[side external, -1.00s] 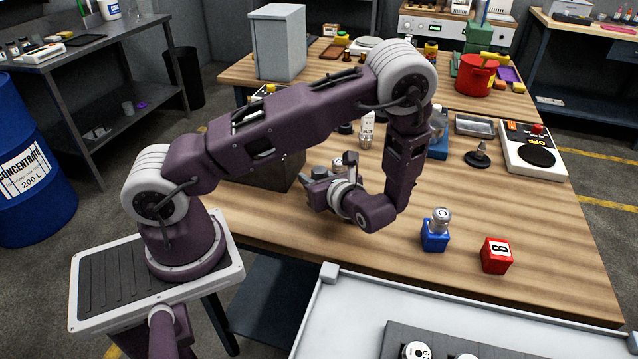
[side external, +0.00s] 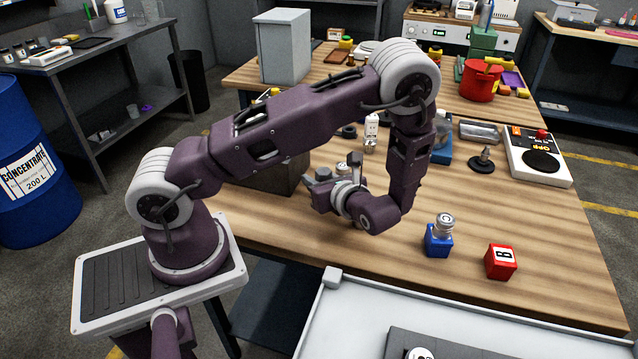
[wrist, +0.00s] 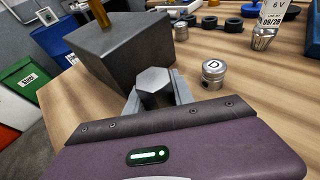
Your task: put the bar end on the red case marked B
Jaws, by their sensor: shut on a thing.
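The bar end (wrist: 154,80) is a grey metal piece with a hexagonal end face, seen in the wrist view between my jaws. My gripper (wrist: 155,95) is shut on it. In the side view my gripper (side external: 324,180) is low over the wooden bench, partly hidden by my own wrist. The red case marked B (side external: 501,262) stands near the bench's front edge, well to the right of my gripper. Its top is bare. It does not show in the wrist view.
A blue case (side external: 438,240) with a silver piston on top stands left of the red case. A dark block (wrist: 125,50) and a piston marked D (wrist: 213,70) stand close beyond my gripper. A white tray edge (side external: 450,312) lies in front of the bench.

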